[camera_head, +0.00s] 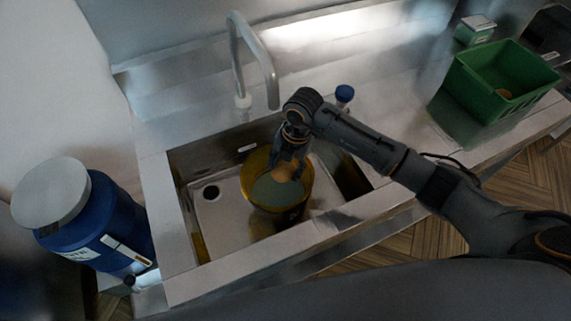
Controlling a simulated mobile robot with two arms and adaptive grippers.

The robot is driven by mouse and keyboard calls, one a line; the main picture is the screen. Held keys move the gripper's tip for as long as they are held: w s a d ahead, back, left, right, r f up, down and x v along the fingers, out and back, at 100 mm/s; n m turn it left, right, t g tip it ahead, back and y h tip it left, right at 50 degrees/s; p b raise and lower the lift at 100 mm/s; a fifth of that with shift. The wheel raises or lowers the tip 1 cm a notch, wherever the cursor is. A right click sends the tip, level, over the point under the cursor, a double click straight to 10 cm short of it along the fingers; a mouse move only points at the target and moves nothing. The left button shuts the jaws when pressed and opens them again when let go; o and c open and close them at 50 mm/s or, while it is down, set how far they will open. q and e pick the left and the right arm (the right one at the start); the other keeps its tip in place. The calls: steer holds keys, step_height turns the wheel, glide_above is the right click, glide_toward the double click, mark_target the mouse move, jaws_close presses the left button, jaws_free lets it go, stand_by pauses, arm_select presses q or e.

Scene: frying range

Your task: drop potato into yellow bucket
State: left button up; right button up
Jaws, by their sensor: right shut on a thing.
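The yellow bucket (306,186) stands in the sink basin, with a grey-green surface inside it. My right gripper (289,165) points down over the bucket's opening, at about its rim or a little inside. It is shut on a brown potato (286,172), which shows between the fingers above the surface in the bucket. The fingers partly cover the potato. I cannot tell whether the potato touches that surface. My left gripper is not in view.
A curved tap (262,62) rises behind the sink (220,222). A green crate (470,85) with a roundish brown item inside is on the counter at right. A blue drum (95,222) stands at left.

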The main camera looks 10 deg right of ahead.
mark_target(293, 168)
steer(key=o, duration=1.3)
steer(key=shift+f, duration=0.1)
steer(key=r, duration=0.4)
steer(key=d+r, duration=0.1)
steer(key=r, duration=0.3)
steer(key=d+r, duration=0.1)
steer(key=r, duration=0.3)
steer(key=shift+s+f, duration=0.1)
